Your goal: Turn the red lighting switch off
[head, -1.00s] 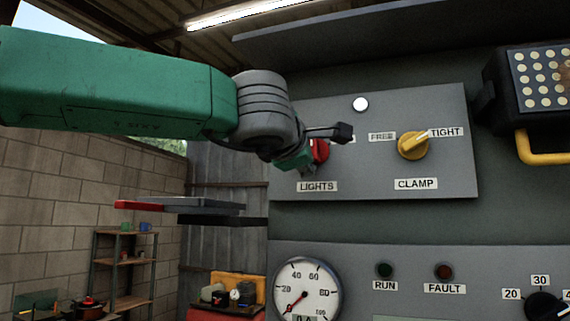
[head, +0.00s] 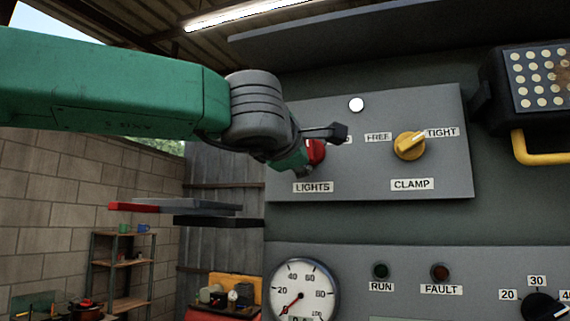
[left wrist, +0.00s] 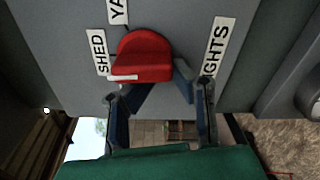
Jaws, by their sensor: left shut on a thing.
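The red lighting switch (head: 316,151) is a round knob on the grey upper panel (head: 375,180), above the LIGHTS label (head: 313,187). My left gripper (head: 303,155) is at the knob and partly hides it in the head view. In the left wrist view the red knob (left wrist: 145,52) sits between the fingers of my left gripper (left wrist: 163,82), which is shut on it. The knob's white mark (left wrist: 125,77) is at its lower left edge, near the SHED label (left wrist: 99,52). Another label, partly cut off, reads "YA". My right gripper is not in view.
A yellow CLAMP knob (head: 409,146) points toward TIGHT on the same panel. A white lamp (head: 356,104) is above. A gauge (head: 303,292) and the RUN and FAULT lamps are below. A dark box with a yellow handle (head: 540,147) juts out at the right.

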